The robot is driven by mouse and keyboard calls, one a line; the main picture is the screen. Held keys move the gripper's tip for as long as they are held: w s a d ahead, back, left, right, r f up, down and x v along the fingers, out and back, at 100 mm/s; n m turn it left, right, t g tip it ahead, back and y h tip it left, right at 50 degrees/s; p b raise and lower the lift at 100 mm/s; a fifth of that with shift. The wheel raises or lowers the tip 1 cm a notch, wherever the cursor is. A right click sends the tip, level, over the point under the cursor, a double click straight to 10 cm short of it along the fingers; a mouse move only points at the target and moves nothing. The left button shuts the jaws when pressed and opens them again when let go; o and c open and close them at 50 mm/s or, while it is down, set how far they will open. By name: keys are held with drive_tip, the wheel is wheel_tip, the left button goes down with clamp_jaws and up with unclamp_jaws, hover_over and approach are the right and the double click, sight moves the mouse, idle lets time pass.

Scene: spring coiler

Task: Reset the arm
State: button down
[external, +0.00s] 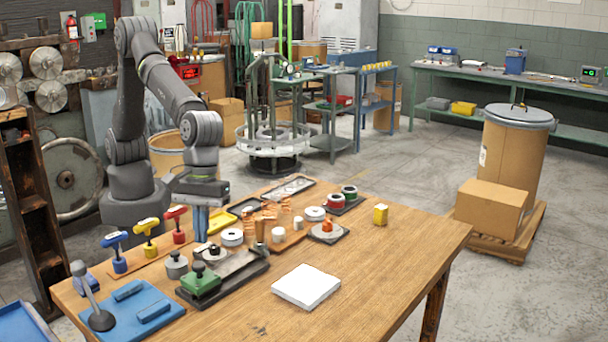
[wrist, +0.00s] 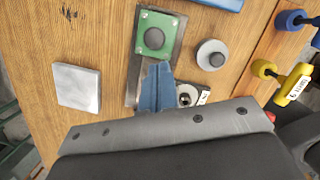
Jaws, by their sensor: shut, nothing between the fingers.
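My arm reaches over the left part of the wooden table (external: 390,265). My gripper (external: 201,232) points down with its blue fingers together and nothing between them. In the wrist view the blue fingers (wrist: 157,90) are close together above a dark fixture that carries a green block with a black knob (wrist: 154,39). In the external view this green block (external: 201,281) stands just in front of the gripper. I cannot tell the exact height of the fingertips above the table.
A white square block (external: 306,286) lies at the front middle. Blue, yellow and red handled tools (external: 146,236) stand at the left. A blue fixture with a lever (external: 128,310) is at the front left. The right tabletop is mostly clear.

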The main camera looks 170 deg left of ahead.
drive_tip(key=v, duration=0.6)
drive_tip(key=x, duration=0.8)
drive_tip(key=shift+s+a+f, duration=0.3)
drive_tip(key=shift+a+f, duration=0.05)
drive_tip(key=shift+f, duration=0.15)
drive_tip(key=s+a, duration=0.5)
drive_tip(key=s+a+f, duration=0.1)
drive_tip(key=s+a, duration=0.2)
drive_tip(key=shift+a, duration=0.1)
drive_tip(key=v, duration=1)
drive_tip(key=w+d+r+m+g+y, duration=0.1)
drive_tip(key=w+d+r+m+y, duration=0.1)
drive_tip(key=d, duration=0.5)
drive_tip(key=shift+r+m+y, duration=0.25)
drive_tip(key=shift+m+y, duration=0.65)
drive_tip(key=shift+y, duration=0.1)
drive_tip(key=shift+d, duration=0.15)
